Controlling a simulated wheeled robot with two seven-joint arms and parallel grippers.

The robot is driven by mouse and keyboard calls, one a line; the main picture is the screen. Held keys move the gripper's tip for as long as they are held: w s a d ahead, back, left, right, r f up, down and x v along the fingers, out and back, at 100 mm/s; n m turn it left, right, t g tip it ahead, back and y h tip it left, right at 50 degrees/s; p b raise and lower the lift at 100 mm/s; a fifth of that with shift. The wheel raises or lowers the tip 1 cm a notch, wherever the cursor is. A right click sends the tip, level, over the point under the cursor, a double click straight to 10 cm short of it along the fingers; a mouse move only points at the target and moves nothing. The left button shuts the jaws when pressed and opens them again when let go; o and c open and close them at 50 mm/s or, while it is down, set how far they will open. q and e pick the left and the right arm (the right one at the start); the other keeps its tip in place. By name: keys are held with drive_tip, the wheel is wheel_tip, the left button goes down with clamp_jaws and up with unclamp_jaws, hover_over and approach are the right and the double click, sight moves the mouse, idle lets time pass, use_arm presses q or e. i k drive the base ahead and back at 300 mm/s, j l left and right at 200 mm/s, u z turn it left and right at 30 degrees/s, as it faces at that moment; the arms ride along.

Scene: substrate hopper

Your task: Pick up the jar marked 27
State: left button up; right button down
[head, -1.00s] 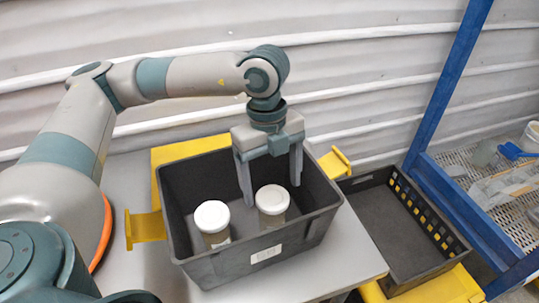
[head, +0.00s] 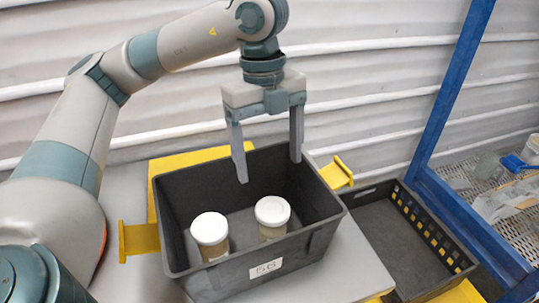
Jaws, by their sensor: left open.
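Two jars with white lids stand upright in a dark grey bin (head: 190,275). The left jar (head: 210,237) and the right jar (head: 272,218) are a little apart. No number can be read on either jar, so I cannot tell which is marked 27. My left gripper (head: 270,170) is open and empty, fingers pointing down, above the back part of the bin and the right jar. Its fingertips are higher than the jar lids in the picture. My right gripper is not in view.
The bin has a white front label (head: 266,268) and stands on a grey table, with yellow brackets (head: 139,239) at its sides. A lower black crate (head: 395,245) is at the right, beside a blue post (head: 450,90) and a mesh shelf (head: 515,228). A corrugated wall is behind.

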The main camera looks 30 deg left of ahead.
sight(265, 234)
drive_tip(key=i+l+u, duration=0.2)
drive_tip(key=l+u, duration=0.2)
drive_tip(key=i+l+u, duration=0.15)
drive_tip(key=l+u, duration=0.2)
